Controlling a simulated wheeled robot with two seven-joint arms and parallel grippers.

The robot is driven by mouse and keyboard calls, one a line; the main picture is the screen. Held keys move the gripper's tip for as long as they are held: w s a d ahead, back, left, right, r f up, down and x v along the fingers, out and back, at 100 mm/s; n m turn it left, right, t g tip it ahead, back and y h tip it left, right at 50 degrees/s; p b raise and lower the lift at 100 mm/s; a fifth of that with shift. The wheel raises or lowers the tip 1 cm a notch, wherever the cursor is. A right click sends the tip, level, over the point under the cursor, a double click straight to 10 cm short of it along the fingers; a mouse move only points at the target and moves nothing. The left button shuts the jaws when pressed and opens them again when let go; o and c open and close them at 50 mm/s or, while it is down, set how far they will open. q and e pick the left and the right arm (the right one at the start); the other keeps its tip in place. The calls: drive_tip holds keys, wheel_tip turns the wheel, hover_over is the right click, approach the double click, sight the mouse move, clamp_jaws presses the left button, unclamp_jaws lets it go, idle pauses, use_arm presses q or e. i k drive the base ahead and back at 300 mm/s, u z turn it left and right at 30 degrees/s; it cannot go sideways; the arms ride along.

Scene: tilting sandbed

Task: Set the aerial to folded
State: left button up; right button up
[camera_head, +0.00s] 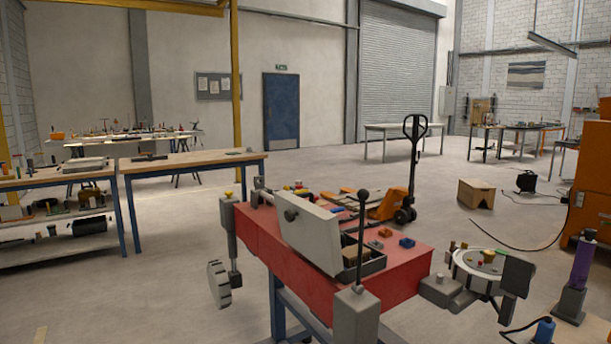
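A thin dark upright rod with a ball tip (361,238) rises from a grey block (357,316) at the near edge of the red bench-like body (295,262). It may be the aerial, but I cannot tell for sure. It stands nearly vertical. A pale tilted panel (308,232) with a dark round knob stands just behind it to the left. Neither of my grippers can be made out in the head view.
An open dark box (374,265) and small coloured blocks lie on the red top. A toothed grey wheel (218,284) hangs at its left. A round tray (466,258) and dark plate (518,276) are at its right. An orange pallet jack (388,205) stands behind.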

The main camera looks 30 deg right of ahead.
sight(363, 193)
drive_tip(key=i, duration=2.15)
drive_tip(key=z, duration=1.6)
